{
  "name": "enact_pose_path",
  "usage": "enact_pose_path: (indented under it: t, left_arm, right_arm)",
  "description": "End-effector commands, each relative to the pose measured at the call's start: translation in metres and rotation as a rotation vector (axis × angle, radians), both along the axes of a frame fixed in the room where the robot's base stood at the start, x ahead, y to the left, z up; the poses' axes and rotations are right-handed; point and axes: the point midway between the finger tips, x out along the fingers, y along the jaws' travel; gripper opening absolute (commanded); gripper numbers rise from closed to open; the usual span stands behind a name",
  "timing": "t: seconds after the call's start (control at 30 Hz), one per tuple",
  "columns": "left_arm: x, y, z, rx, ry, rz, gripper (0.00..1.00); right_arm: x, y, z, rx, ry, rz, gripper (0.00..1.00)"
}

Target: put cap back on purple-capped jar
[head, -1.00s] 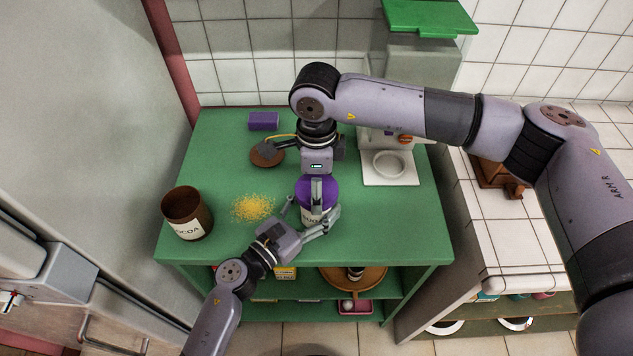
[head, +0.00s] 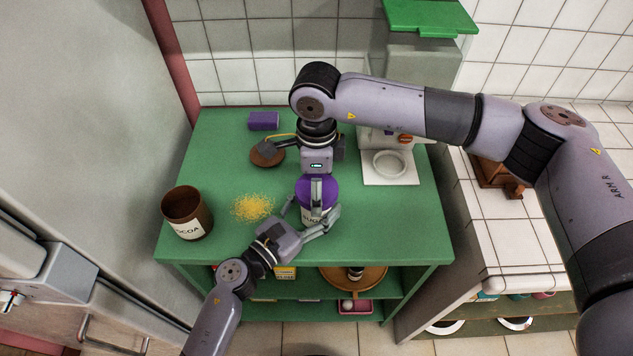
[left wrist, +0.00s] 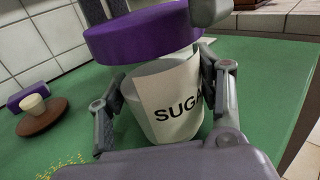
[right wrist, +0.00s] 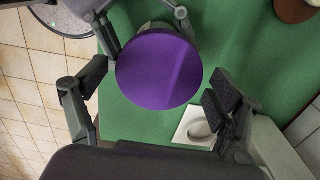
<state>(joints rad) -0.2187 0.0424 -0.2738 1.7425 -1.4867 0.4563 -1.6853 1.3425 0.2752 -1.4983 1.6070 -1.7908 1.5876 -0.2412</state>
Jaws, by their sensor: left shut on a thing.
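The jar (left wrist: 160,112), pale with a white SUGAR label, stands on the green table top. My left gripper (head: 312,217) is shut on its sides; in the left wrist view its fingers flank the jar. The purple cap (left wrist: 140,42) is at the jar's mouth and looks offset to the left there; I cannot tell whether it is fully seated. The cap also shows in the right wrist view (right wrist: 160,67) as a round disc. My right gripper (right wrist: 153,95) is over the cap, with its fingers spread and gaps on both sides.
An open brown cocoa jar (head: 187,215) stands at the table's left edge, near spilled yellow grains (head: 253,208). Behind are a brown disc (head: 267,155), a purple block (head: 263,121) and a white scale (head: 390,168).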

Motion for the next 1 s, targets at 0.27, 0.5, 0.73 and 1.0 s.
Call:
enact_pose_path:
  t: [0.27,0.5,0.73,1.0]
  left_arm:
    - [-0.001,0.0,-0.001,0.001,0.001,-0.001,0.0]
    - [0.0,0.0,-0.001,0.001,0.001,-0.001,0.0]
    - [0.0,0.0,-0.001,0.001,0.001,-0.001,0.0]
    - [0.0,0.0,-0.001,0.001,0.001,-0.001,0.0]
  right_arm:
    - [0.0,0.0,0.0,0.0,0.001,0.0,0.94]
    - [0.0,0.0,0.01,0.002,-0.001,0.0,0.94]
    - [0.001,0.001,0.055,0.002,-0.004,0.001,0.94]
    - [0.001,0.001,0.104,0.0,-0.002,0.0,0.94]
